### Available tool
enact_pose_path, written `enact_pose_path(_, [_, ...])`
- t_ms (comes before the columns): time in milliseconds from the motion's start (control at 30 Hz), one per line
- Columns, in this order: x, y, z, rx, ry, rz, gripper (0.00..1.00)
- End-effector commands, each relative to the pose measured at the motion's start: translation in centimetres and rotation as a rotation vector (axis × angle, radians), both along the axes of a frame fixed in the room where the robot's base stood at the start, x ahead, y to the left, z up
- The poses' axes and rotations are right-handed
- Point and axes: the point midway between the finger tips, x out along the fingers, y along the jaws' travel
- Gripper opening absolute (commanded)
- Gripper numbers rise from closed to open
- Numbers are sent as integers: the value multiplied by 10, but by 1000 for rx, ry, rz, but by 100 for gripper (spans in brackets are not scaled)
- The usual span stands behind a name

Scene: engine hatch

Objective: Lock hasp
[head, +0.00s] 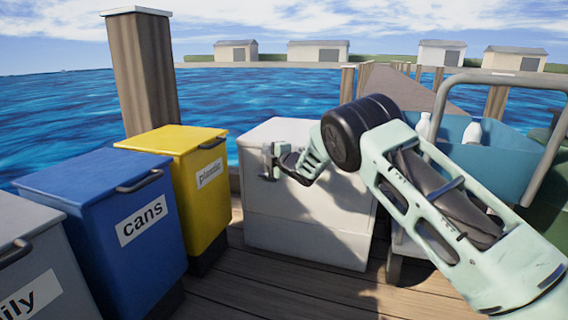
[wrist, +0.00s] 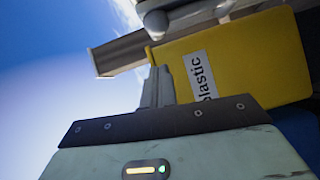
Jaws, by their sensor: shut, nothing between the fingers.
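The grey-white engine box (head: 300,222) stands on the dock. A small grey metal fitting (head: 267,155), which looks like the hasp, is at the box's upper left front; its exact position is too small to tell. My gripper (head: 270,174) is right beside this fitting, and whether they touch cannot be told. In the wrist view the fingers of my gripper (wrist: 158,88) are together, with nothing between them. A pale rounded metal piece (wrist: 188,14) shows beyond the fingertips, perhaps part of the hasp. My wrist hides part of the box's front.
A yellow plastic bin (head: 184,140), a blue cans bin (head: 150,262) and a grey bin (head: 40,225) stand to the left. A wooden post (head: 146,75) rises behind them. A cart with a blue tub (head: 505,160) is at right. Open deck lies in front.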

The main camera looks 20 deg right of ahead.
Motion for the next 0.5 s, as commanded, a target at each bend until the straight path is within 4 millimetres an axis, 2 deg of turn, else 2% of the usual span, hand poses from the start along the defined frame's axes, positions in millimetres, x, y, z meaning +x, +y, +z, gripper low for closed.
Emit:
enact_pose_path(267, [-24,-10,6,1,2,-1,0])
enact_pose_path(500, [-57,-23,11,0,2,-2,0])
